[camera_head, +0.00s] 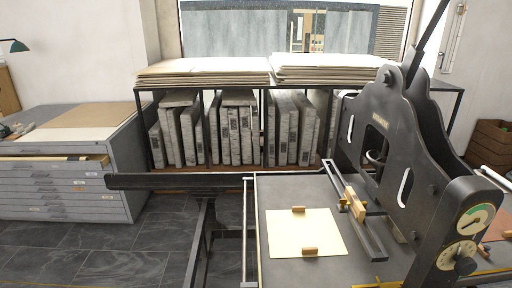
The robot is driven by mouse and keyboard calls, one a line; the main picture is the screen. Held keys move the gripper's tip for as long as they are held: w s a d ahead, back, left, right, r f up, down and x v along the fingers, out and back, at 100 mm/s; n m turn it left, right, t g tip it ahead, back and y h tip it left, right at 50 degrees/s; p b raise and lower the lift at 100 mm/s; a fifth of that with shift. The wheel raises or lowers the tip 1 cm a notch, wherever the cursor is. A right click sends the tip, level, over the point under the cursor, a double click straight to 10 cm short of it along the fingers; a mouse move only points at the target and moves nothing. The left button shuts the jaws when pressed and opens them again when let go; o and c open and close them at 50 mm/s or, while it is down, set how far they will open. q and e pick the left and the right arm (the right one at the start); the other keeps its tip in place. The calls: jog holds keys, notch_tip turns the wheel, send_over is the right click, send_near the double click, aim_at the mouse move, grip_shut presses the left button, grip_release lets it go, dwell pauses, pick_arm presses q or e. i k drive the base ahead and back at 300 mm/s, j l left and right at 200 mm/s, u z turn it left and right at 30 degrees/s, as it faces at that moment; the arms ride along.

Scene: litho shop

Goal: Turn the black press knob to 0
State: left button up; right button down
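The black press knob (466,265) is on the near right side of the dark lithography press (405,130). It sits in front of a pale round dial (452,252) whose marks are too small to read, so I cannot tell its setting. Above it is a pale gauge (478,217) with a green sector and a dark needle. Neither of my grippers can be made out in the head view.
The flat press bed (290,265) holds a cream sheet (310,240) with two small wooden blocks. A long dark bar (180,181) reaches left from the press. A grey flat-file cabinet (60,205) stands left; a rack of stone slabs (235,135) stands behind. The tiled floor at front left is clear.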

aim_at(465, 267)
jog(key=z, duration=1.65)
jog(key=l+u, duration=0.1)
jog(key=u, duration=0.25)
jog(key=i+l+u, duration=0.25)
jog(key=l, duration=0.35)
jog(key=l+u, duration=0.25)
jog(key=l, duration=0.3)
jog(key=l+u, duration=0.25)
jog(key=l, duration=0.4)
